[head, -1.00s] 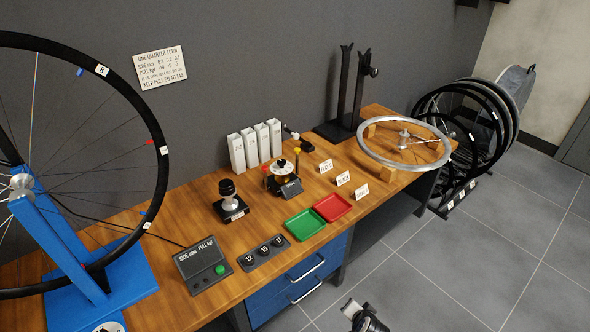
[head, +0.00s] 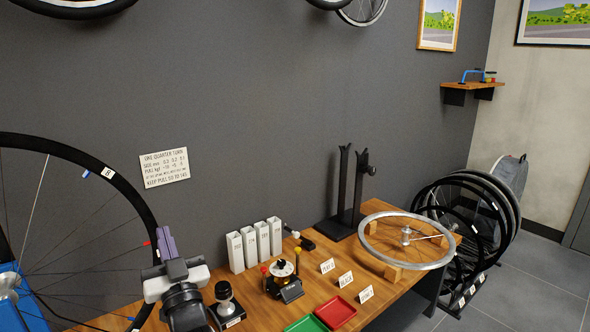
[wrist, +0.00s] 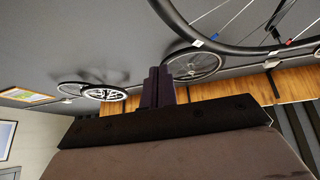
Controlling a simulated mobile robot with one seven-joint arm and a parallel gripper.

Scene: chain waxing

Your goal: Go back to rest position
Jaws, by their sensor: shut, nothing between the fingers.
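My gripper (head: 166,242) is in the lower left of the head view, raised in front of the bench and pointing up. Its purple fingers are together with nothing between them. In the wrist view the closed fingers (wrist: 158,88) show at the centre, against the grey wall. In the head view my gripper overlaps the right rim of the large black wheel (head: 130,185) on the blue stand (head: 22,300). I cannot tell how far apart they are.
The wooden bench (head: 375,290) carries white boxes (head: 255,244), a green tray (head: 306,324), a red tray (head: 336,311), a silver rim (head: 372,245) on wooden blocks and a black upright stand (head: 350,200). Wheels stand in a rack (head: 465,225) at right. Floor is free at lower right.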

